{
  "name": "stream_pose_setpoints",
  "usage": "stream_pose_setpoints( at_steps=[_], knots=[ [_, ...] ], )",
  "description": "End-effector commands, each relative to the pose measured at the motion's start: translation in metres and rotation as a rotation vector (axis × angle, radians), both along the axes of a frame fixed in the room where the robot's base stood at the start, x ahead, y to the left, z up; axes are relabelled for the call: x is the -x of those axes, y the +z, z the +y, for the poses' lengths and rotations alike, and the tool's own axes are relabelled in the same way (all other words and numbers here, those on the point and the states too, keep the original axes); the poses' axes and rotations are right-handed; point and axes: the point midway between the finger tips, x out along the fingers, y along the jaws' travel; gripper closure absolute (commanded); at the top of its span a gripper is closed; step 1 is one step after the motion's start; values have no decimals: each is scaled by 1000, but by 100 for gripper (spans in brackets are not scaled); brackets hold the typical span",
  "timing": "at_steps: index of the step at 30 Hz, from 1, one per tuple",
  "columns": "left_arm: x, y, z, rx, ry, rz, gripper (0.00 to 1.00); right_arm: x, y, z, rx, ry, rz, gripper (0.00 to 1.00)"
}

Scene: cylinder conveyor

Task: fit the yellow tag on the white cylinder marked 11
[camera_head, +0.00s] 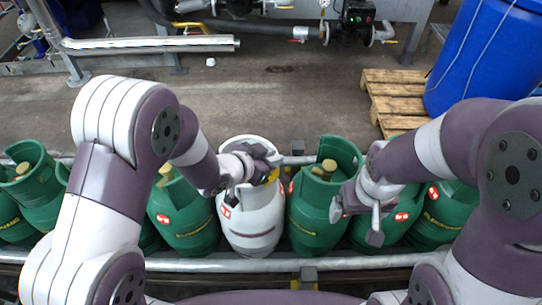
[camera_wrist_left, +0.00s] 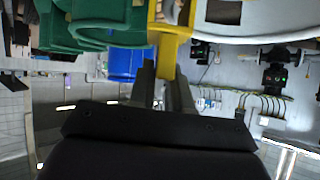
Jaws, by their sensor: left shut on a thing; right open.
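The white cylinder (camera_head: 250,222) stands upright in the row on the conveyor, between green cylinders; I cannot read its number. My left gripper (camera_head: 264,172) is at its collar and shut on the yellow tag (camera_head: 273,175). The tag (camera_wrist_left: 170,48) sticks out from between the fingers (camera_wrist_left: 164,82) in the left wrist view, and a white curved rim (camera_wrist_left: 265,28) lies beside it. I cannot tell whether the tag touches the cylinder. The gripper hides much of the cylinder's top. My right gripper (camera_head: 360,212) is open and empty in front of green cylinders.
A green cylinder (camera_head: 312,222) stands right of the white one, another (camera_head: 184,222) left of it. The conveyor's front rail (camera_head: 230,264) runs below them. Behind are bare floor (camera_head: 290,110), a wooden pallet (camera_head: 398,98), a blue barrel (camera_head: 490,55) and pipes (camera_head: 150,43).

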Motion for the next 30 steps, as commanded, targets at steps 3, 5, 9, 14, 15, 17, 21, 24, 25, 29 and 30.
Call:
stream_pose_setpoints(
  at_steps=[3, 5, 9, 14, 15, 17, 21, 24, 25, 29, 30],
  knots=[
    [0, -4, 0, 0, 0, 0, 100, 0, -3, 0, 0, 0, 0, 10],
    [0, -6, 0, 0, 0, 0, 100, 0, -5, 0, 0, 0, 0, 10],
    [0, -9, 0, 0, 0, 0, 100, 0, -7, 0, 0, 0, 0, 10],
    [0, -13, 0, 0, 0, 0, 100, 0, -11, 0, 0, 0, 0, 10],
    [0, -14, 0, 0, 0, 0, 100, 0, -11, 0, 0, 0, 0, 10],
    [0, -16, 0, 0, 0, 0, 100, 0, -13, 0, 0, 0, 0, 10],
    [0, -19, 0, 0, 0, 0, 100, 0, -15, 0, 0, 0, 0, 10],
    [0, -22, 0, 0, 0, 0, 100, 0, -17, 0, 0, 0, 0, 10],
    [0, -22, 0, 0, 0, 0, 100, 0, -18, 0, 0, 0, 0, 10],
    [0, -22, 0, 0, 0, 0, 59, 0, -18, 0, 0, 0, 0, 10],
    [0, -22, 0, 0, 0, 0, 52, 0, -18, 0, 0, 0, 0, 10]
  ],
)
